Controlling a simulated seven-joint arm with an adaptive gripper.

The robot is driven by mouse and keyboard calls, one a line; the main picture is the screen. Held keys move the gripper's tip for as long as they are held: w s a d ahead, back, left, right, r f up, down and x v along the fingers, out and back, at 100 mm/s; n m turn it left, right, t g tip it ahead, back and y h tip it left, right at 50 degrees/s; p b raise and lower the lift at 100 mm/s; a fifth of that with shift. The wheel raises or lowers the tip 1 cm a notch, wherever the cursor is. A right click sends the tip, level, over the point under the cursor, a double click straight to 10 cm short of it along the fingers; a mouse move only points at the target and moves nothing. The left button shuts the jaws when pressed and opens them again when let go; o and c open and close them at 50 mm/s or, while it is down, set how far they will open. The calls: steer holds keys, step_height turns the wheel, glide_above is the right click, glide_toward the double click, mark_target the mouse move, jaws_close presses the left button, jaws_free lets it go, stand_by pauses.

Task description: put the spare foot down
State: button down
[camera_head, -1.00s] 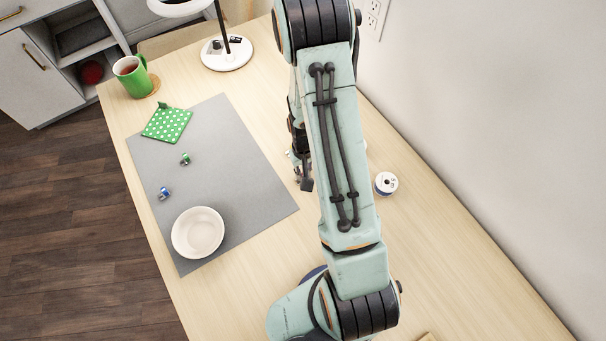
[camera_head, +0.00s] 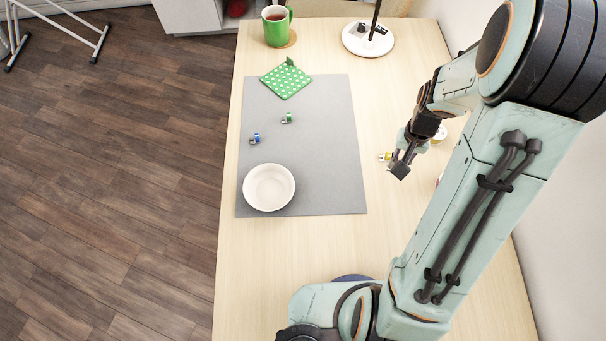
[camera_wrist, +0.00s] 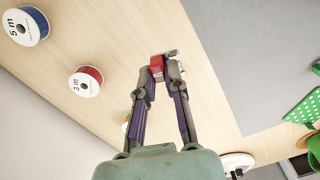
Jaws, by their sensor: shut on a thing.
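My gripper (camera_wrist: 165,70) is shut on a small red and silver piece, which I take to be the spare foot (camera_wrist: 157,68), at its fingertips. In the head view my gripper (camera_head: 401,166) is over the bare wood right of the grey mat, and the red piece is hidden there. I cannot tell whether the piece touches the table. A small yellow and silver piece (camera_head: 385,156) shows beside the fingers. A green foot (camera_head: 287,118) and a blue foot (camera_head: 254,139) lie apart on the grey mat (camera_head: 325,150).
A white bowl (camera_head: 269,188) stands on the mat's near left part. A green dotted cloth (camera_head: 286,81) lies at its far end. A green mug (camera_head: 277,27) and a lamp base (camera_head: 368,38) stand beyond. Blue (camera_wrist: 26,26) and red (camera_wrist: 86,81) spools stand near my gripper.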

steer(key=m, duration=0.3)
steer(key=shift+w+m, duration=0.15)
steer(key=shift+m, duration=0.15)
steer(key=m, duration=0.2)
glide_above(279, 184)
step_height(279, 184, down, 9)
steer(key=shift+r, duration=0.1)
steer(key=c, duration=1.5)
jaws_free()
steer(key=shift+f, duration=0.2)
steer(key=shift+o, duration=0.3)
